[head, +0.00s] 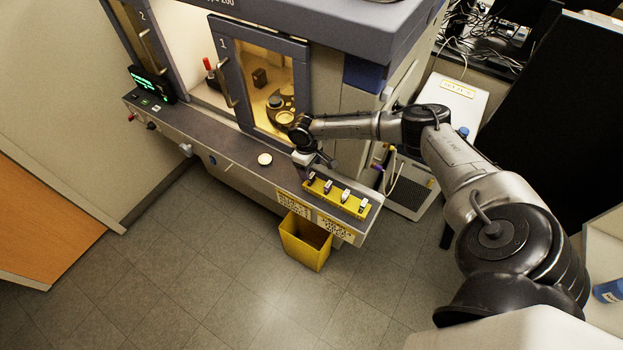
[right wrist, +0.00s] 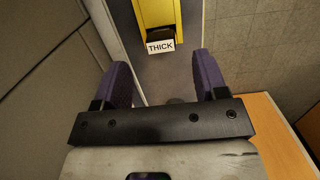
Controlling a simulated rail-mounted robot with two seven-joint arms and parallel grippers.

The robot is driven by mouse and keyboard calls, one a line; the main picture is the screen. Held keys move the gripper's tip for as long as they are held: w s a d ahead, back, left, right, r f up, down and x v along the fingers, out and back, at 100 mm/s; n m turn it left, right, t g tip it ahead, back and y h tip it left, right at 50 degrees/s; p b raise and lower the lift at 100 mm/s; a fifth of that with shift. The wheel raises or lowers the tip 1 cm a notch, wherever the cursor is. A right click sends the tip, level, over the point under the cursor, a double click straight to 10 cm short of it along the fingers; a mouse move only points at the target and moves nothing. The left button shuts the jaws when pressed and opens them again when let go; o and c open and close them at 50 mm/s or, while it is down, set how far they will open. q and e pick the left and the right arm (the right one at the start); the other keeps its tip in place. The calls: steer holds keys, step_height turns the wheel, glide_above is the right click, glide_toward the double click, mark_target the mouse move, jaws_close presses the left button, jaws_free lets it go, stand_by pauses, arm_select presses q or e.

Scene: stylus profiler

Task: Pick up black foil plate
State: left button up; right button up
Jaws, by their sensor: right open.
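A yellow rack (head: 337,197) lies along the front ledge of the machine and holds several small dark and white pieces. In the right wrist view, the rack's yellow end (right wrist: 152,14) shows at the top, with a black piece (right wrist: 160,33) and a white label reading "THICK" (right wrist: 160,47). I cannot tell for sure that this black piece is the foil plate. My right gripper (head: 317,168) is just above and behind the rack's left end. Its purple fingers (right wrist: 163,66) are open and empty, with the label beyond them. My left gripper is not in view.
The grey ledge (head: 225,140) carries a round white disc (head: 264,159) left of the rack. The machine's glass door (head: 264,85) stands close behind my right gripper. The floor in front is clear.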

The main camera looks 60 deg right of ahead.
mark_target(312, 176)
steer(key=shift+s+f, duration=0.2)
steer(key=shift+f, duration=1.1)
steer(key=shift+s+f, duration=0.15)
steer(key=shift+f, duration=1.1)
steer(key=c, duration=1)
steer(key=shift+r, duration=0.1)
steer(key=shift+r, duration=0.55)
steer(key=r, duration=0.1)
steer(key=s+r, duration=0.1)
steer(key=r, duration=0.1)
steer(key=shift+r, duration=0.15)
steer(key=s+r, duration=0.2)
steer(key=s, duration=0.1)
steer(key=s+r, duration=0.2)
steer(key=s, duration=0.2)
steer(key=s+d+r, duration=0.1)
steer(key=s+r, duration=0.1)
steer(key=s, duration=0.1)
steer(key=shift+s+r, duration=0.25)
steer(key=shift+s, duration=0.05)
